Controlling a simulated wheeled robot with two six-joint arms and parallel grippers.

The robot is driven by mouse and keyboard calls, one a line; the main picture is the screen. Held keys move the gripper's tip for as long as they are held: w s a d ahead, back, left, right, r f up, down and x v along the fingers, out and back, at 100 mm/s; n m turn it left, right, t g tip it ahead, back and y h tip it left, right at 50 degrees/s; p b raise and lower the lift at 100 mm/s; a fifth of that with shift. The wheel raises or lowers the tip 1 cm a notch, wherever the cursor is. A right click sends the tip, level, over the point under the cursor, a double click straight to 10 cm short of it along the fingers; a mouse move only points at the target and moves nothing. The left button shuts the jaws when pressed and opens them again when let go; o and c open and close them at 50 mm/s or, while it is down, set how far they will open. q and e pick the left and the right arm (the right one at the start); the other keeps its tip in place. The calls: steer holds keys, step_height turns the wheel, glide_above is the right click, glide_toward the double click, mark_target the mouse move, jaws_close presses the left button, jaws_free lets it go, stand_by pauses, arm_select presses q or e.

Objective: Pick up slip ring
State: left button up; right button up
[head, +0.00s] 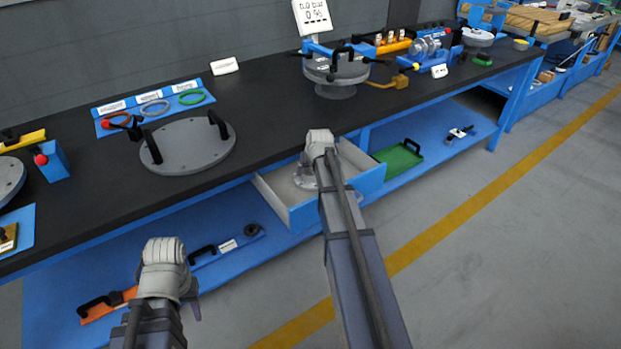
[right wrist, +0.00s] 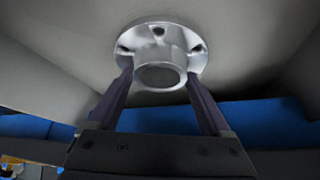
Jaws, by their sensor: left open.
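The slip ring (right wrist: 160,42) is a silver round flange with bolt holes and a short hub, inside the open drawer. In the head view a bit of it (head: 304,179) shows beside my right wrist. My right gripper (right wrist: 159,73) has one finger on each side of the hub, with the tips close to its sides. I cannot tell whether the fingers press on it. In the head view the right fingers are hidden. My left gripper (head: 192,302) is open, in front of the bench at lower left, mostly hidden by its own wrist.
The blue-sided drawer (head: 338,202) stands out from under the black bench top (head: 262,128), its walls close around my right gripper. A grey round plate with handles (head: 190,150) lies on the bench.

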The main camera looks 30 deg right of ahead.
mark_target(314, 188)
jaws_close()
stand_by(0.3)
steer(key=shift+r, duration=0.15)
stand_by(0.3)
steer(key=shift+r+p, duration=0.45)
steer(key=shift+p, duration=0.2)
steer(key=s, duration=0.2)
steer(key=s+a, duration=0.1)
steer(key=s, duration=0.1)
steer(key=s+a, duration=0.1)
steer(key=s, duration=0.2)
steer(key=shift+s+a, duration=0.1)
steer(key=shift+a, duration=0.1)
steer(key=shift+s+r+p, duration=0.2)
steer(key=shift+r+p, duration=0.45)
steer(key=shift+r, duration=0.05)
step_height(314, 188, up, 12)
steer(key=p, duration=1.2)
steer(key=shift+r, duration=0.25)
